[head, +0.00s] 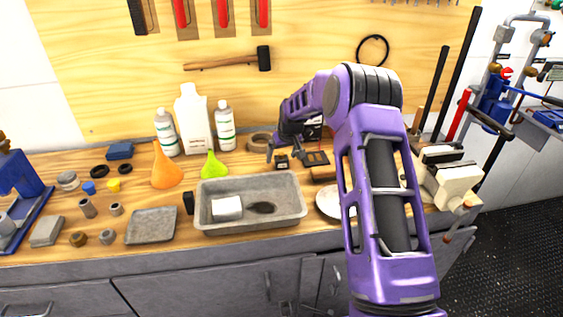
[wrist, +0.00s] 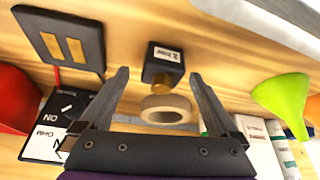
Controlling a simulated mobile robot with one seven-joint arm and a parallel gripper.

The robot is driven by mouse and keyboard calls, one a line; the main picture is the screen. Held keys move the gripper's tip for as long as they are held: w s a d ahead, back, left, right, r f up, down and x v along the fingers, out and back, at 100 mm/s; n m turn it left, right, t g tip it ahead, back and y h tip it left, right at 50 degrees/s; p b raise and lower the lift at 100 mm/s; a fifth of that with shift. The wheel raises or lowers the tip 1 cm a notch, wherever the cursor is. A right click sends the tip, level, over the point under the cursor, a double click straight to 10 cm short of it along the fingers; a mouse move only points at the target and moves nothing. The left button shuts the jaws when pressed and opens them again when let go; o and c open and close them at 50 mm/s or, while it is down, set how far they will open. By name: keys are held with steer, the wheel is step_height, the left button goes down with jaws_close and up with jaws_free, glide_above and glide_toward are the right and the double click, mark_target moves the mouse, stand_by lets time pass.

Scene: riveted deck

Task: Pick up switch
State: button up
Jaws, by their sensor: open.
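A small black block with a white label and a brass-coloured end, which looks like the switch (wrist: 165,62), lies on the wooden bench. The label is too small to read surely. My gripper (wrist: 159,76) is open, its two grey fingers on either side of the block in the wrist view, with gaps to both. In the head view my gripper (head: 284,152) is low over the bench at the block. I cannot tell whether the fingertips touch the bench.
A tape roll (wrist: 168,107) lies close behind the block. A flat black piece with two brass strips (wrist: 65,42) and a black-and-white box (wrist: 55,125) lie on the other side. The grey tray (head: 300,209), green funnel (head: 213,166) and bottles (head: 194,122) stand nearby.

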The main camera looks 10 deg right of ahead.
steer(key=shift+c, duration=0.2)
jaws_close()
stand_by(0.3)
